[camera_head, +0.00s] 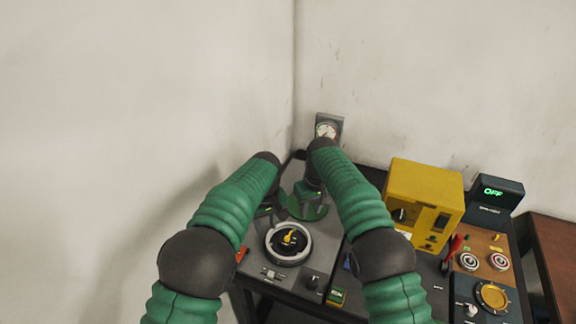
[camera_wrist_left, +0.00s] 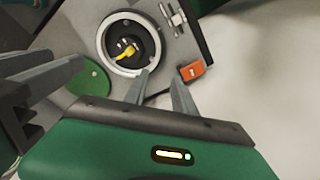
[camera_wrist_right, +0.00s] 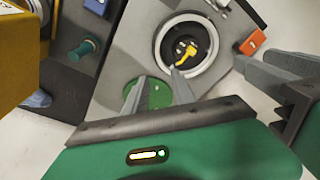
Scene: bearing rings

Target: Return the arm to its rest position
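Both green arms reach forward over the dark workbench. A pale ring (camera_head: 272,238) lies flat around a black hub with a yellow piece (camera_head: 288,237). My left gripper (camera_head: 272,207) is just behind the ring; in the left wrist view its fingers (camera_wrist_left: 160,78) are apart and empty, with the ring (camera_wrist_left: 104,38) just beyond them. My right gripper (camera_head: 309,190) is beside it, further back. In the right wrist view its fingers (camera_wrist_right: 157,82) are also apart and empty, over a green disc (camera_wrist_right: 154,96). In the head view the forearms hide parts of the bench.
A yellow box (camera_head: 424,190) stands to the right, with a dark display reading OFF (camera_head: 493,193) beyond it. A control panel with dials (camera_head: 490,262) sits at the right. A gauge (camera_head: 327,130) is at the back wall. An orange part (camera_wrist_left: 192,71) is near the bench edge.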

